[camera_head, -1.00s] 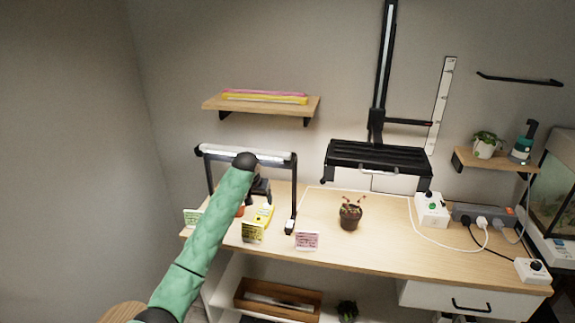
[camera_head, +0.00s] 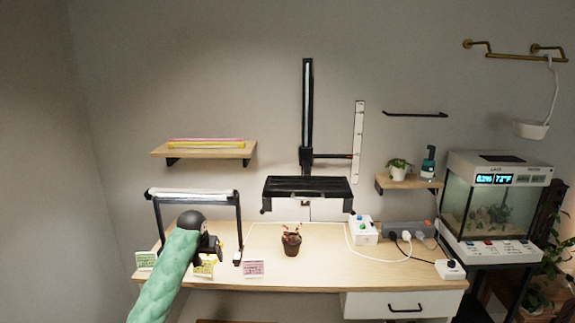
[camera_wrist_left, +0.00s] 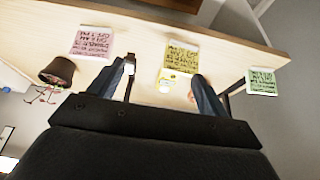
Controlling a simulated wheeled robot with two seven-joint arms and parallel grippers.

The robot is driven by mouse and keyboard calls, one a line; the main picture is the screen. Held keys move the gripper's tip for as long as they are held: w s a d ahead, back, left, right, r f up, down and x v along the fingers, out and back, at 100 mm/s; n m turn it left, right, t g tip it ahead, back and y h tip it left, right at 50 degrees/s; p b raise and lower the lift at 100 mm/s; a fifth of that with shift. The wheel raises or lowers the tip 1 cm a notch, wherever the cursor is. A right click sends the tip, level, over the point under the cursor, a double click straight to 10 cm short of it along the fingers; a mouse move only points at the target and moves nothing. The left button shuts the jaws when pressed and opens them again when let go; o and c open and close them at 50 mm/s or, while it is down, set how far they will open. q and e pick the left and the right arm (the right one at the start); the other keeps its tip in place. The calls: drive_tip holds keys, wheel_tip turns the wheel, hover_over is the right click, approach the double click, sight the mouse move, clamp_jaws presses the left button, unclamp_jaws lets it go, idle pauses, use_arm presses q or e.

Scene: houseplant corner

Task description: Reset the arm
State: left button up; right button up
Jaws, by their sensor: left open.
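My left arm, in a green sleeve, comes in from the lower left in the head view. My left gripper (camera_head: 215,247) is above the left part of the wooden desk (camera_head: 330,262), in front of the black-legged lamp frame (camera_head: 192,194). In the left wrist view my two dark fingers (camera_wrist_left: 166,90) are apart with nothing held between them. Beyond them a yellow note card (camera_wrist_left: 178,62) stands on the desk, and a small yellow object (camera_wrist_left: 176,80) is partly visible. My right gripper is not in view.
A pink card (camera_head: 253,268) and a green card (camera_head: 146,261) stand near the desk's front edge. A small potted plant (camera_head: 291,243) stands mid-desk. Power strips (camera_head: 408,232) and cables lie at the right, beside a lit fish tank (camera_head: 492,205). Desk around the pot is clear.

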use_arm(q)
drive_tip(key=w+r+m+t, duration=0.1)
drive_tip(key=w+r+t, duration=0.35)
drive_tip(key=w, duration=0.25)
drive_tip(key=s+d+f+g, duration=0.1)
drive_tip(key=s+d+f, duration=0.1)
drive_tip(key=s+f, duration=0.85)
drive_tip(key=s+d+f+m, duration=0.15)
drive_tip(key=s+f, duration=0.45)
drive_tip(key=f, duration=0.9)
drive_tip(key=s+d+f+n+g, duration=0.1)
drive_tip(key=s+d+f, duration=0.1)
drive_tip(key=s+f, duration=0.9)
drive_tip(key=s+d+f+g, duration=0.1)
drive_tip(key=s+f+g, duration=0.1)
drive_tip(key=s+f, duration=0.6)
drive_tip(key=s+d+f+g, duration=0.1)
drive_tip(key=s+f, duration=0.8)
drive_tip(key=s, duration=1.1)
drive_tip(key=s+d+f+g, duration=0.2)
drive_tip(key=s+f, duration=0.6)
drive_tip(key=s, duration=0.6)
drive_tip(key=shift+s+f+g, duration=0.3)
drive_tip(key=shift+g, duration=0.15)
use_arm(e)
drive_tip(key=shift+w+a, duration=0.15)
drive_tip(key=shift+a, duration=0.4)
